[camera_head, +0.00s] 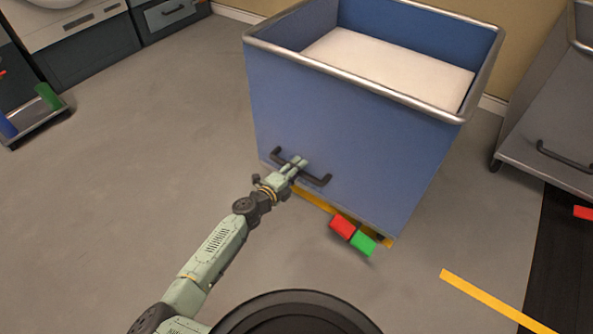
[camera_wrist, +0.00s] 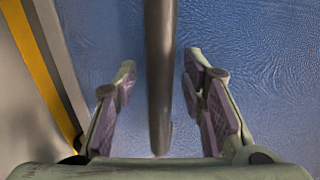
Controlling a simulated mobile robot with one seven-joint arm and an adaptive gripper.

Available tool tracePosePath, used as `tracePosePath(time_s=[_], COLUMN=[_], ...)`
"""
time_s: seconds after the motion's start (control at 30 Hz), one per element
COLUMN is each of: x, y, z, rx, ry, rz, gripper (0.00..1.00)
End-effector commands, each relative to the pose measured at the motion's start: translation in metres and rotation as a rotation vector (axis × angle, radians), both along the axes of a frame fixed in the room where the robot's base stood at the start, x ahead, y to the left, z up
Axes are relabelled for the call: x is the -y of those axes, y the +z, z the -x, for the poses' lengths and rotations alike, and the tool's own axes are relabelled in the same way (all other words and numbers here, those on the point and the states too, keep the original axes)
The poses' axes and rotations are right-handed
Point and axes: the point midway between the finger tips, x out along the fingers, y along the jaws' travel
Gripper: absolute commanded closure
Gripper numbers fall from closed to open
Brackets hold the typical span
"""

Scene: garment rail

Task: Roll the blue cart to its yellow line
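The blue cart (camera_head: 345,130) stands in the upper middle of the head view, with a silver rim and a white load inside. A dark handle (camera_head: 318,181) runs across its near side. In the wrist view the handle (camera_wrist: 160,85) passes between the two spread fingers, with a gap on each side. A yellow strip (camera_head: 315,199) shows along the cart's lower near edge, partly hidden by the cart; a yellow stripe (camera_wrist: 33,62) also shows in the wrist view. Another yellow line (camera_head: 490,297) lies on the floor at lower right.
A red block (camera_head: 342,227) and a green block (camera_head: 363,243) are at the cart's lower near edge. A grey cart (camera_head: 550,125) stands at right, by a black mat (camera_head: 560,260). A low trolley (camera_head: 40,122) is at far left.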

Motion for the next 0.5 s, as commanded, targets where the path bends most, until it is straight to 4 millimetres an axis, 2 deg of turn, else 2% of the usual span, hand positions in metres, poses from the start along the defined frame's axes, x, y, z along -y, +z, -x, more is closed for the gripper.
tracePosePath(time_s=[0.13, 0.5], x=[-0.0002, -0.0003], y=[-0.0001, -0.0001], z=[0.0001, 0.0003], rx=[0.000, 0.000], ry=[0.000, 0.000], rz=[0.000, 0.000], gripper=[0.63, 0.87])
